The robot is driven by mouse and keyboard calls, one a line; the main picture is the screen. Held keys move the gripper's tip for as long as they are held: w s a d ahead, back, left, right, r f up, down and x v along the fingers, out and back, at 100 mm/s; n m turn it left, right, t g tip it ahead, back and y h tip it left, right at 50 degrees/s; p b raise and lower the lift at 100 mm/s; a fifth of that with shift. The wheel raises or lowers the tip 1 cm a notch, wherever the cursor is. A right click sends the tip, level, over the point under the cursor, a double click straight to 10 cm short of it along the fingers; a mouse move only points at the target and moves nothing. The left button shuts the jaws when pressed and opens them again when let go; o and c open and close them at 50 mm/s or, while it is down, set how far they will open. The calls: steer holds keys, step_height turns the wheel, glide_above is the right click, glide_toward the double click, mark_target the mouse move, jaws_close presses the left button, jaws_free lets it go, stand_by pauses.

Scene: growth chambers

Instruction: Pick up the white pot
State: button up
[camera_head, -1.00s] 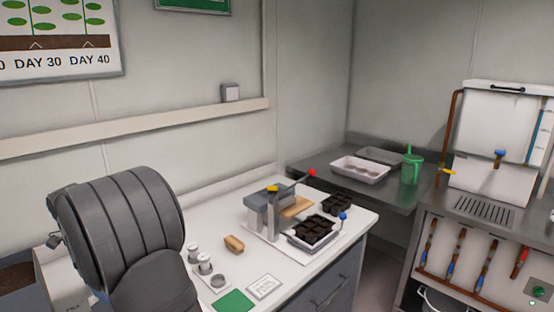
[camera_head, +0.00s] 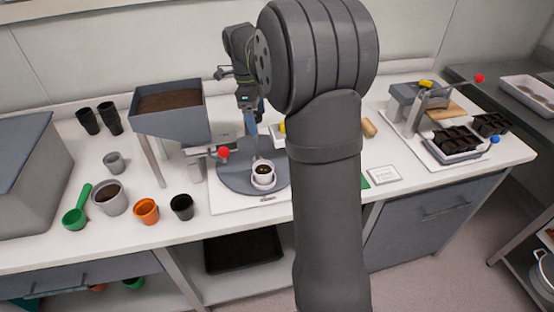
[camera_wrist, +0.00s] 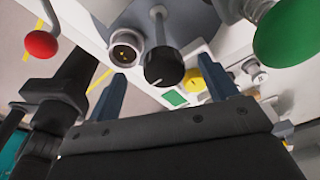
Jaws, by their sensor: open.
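The white pot (camera_head: 263,178) stands upright on a round grey plate (camera_head: 233,181) on the bench, with dark soil and small light specks inside. In the wrist view the white pot (camera_wrist: 125,52) shows ahead, up and left of centre, near the left finger. My gripper (camera_head: 255,145) is just above and behind the pot in the head view, partly hidden by my arm. In the wrist view my gripper (camera_wrist: 160,72) has its two blue fingers wide apart with nothing held. A dark round knob-like part (camera_wrist: 163,67) appears between them.
A soil hopper (camera_head: 168,98) with a red-knobbed lever (camera_head: 223,153) stands left of the pot. Further left are a grey pot (camera_head: 109,198), an orange pot (camera_head: 146,211), a black pot (camera_head: 181,207) and a green scoop (camera_head: 77,208). A seedling tray (camera_head: 455,145) is at right.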

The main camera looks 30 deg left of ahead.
steer(key=s+d+r+m, duration=0.1)
steer(key=s+d+r, duration=0.1)
steer(key=d+r, duration=0.15)
steer(key=m+y, duration=0.1)
steer(key=m, duration=0.1)
glide_toward(263, 170)
steer(key=shift+g, duration=0.3)
steer(key=f, duration=0.8)
steer(key=shift+w+d+f, duration=0.15)
steer(key=shift+w+f, duration=0.1)
steer(key=shift+f, duration=0.05)
steer(key=shift+c, duration=0.5)
steer(key=c, duration=0.9)
